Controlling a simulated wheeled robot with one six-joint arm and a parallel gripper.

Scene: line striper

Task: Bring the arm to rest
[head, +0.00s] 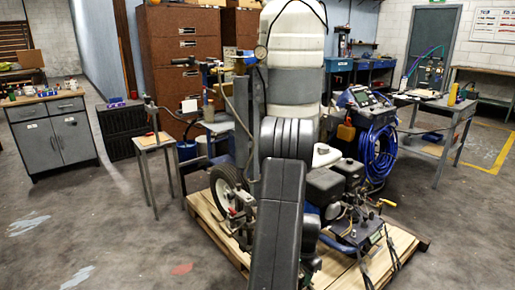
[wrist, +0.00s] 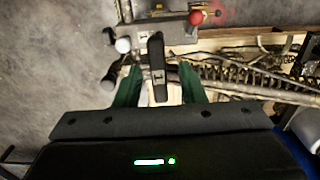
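My arm (head: 279,215) rises in the middle of the head view, in front of the line striper (head: 345,190). My gripper is hidden behind the arm there. In the wrist view my gripper (wrist: 158,80) shows two green fingers spread apart. A black lever (wrist: 156,52) stands between them, with a gap on each side, so the gripper looks open and not closed on it. A red knob (wrist: 196,17), pale round knobs and a coiled spring (wrist: 250,80) of the machine lie close by.
The striper stands on a wooden pallet (head: 400,246). A coiled blue hose (head: 377,150) hangs at its right side. A small stand (head: 156,143) and a grey cabinet (head: 54,133) are at left, a grey cart (head: 434,108) at right. The floor at front left is clear.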

